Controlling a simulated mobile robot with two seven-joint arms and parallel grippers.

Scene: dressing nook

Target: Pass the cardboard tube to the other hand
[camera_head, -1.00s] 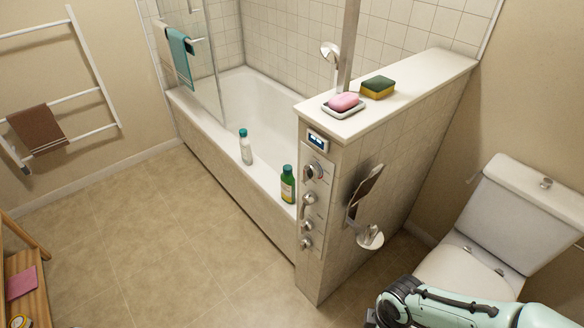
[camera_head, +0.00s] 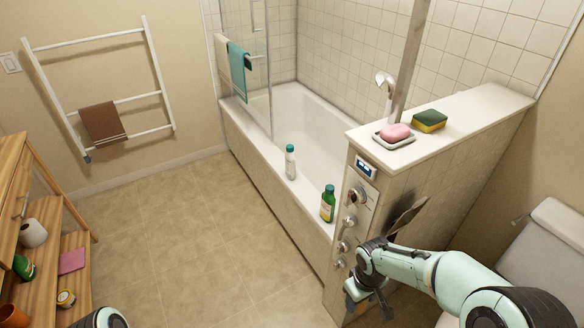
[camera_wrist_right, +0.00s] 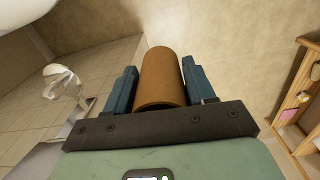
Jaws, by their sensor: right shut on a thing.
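The cardboard tube (camera_wrist_right: 161,78) is a brown cylinder in the right wrist view, between the two blue fingers of my right gripper (camera_wrist_right: 160,88). The fingers are shut on it, one at each side, and the tube points away from the camera. In the head view my right gripper (camera_head: 368,302) hangs in front of the control panel end of the tiled half wall; I cannot make out the tube there. A rounded part of my left arm shows at the bottom left edge of the head view, but its gripper is out of view.
A tiled half wall (camera_head: 440,165) with soap (camera_head: 395,132) and a sponge (camera_head: 429,121) stands beside my right arm. Two bottles, one white (camera_head: 290,163) and one green (camera_head: 327,204), stand on the bathtub rim. A wooden shelf (camera_head: 45,215) is at left. The middle floor is clear.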

